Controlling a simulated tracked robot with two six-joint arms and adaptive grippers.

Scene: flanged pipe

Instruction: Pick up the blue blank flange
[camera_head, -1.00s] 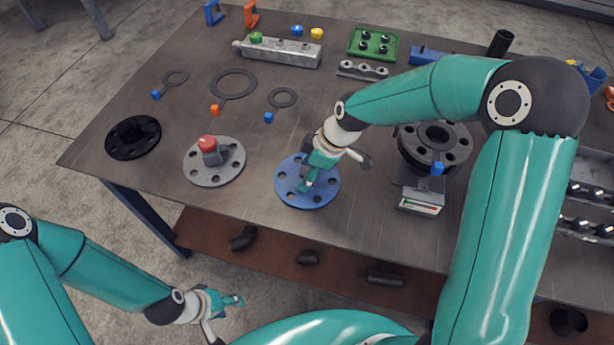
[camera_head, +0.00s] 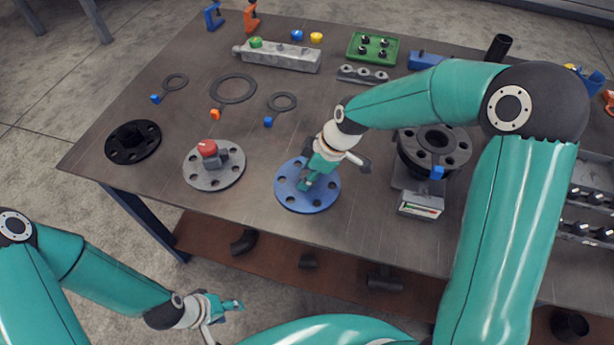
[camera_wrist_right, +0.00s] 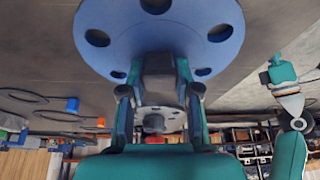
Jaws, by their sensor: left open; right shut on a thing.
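The blue blank flange (camera_head: 324,197) is a flat disc with bolt holes near the front edge of the table. It also shows at the top of the right wrist view (camera_wrist_right: 200,45). My right gripper (camera_head: 308,181) is over the flange's middle, shut on a dark upright block at its centre; the fingers also show around it in the right wrist view (camera_wrist_right: 158,95). The fingers hide part of the disc. I cannot tell whether the disc is clear of the table. My left gripper (camera_head: 226,304) is open and empty, low in front of the table.
A grey flange with a red-topped part (camera_head: 207,150) stands left of the blue one, with a black flange (camera_head: 132,142) further left. A black flange stack (camera_head: 437,141) on a scale (camera_head: 420,205) stands right. Gaskets (camera_head: 233,88) lie behind. Bare table surrounds the blue flange.

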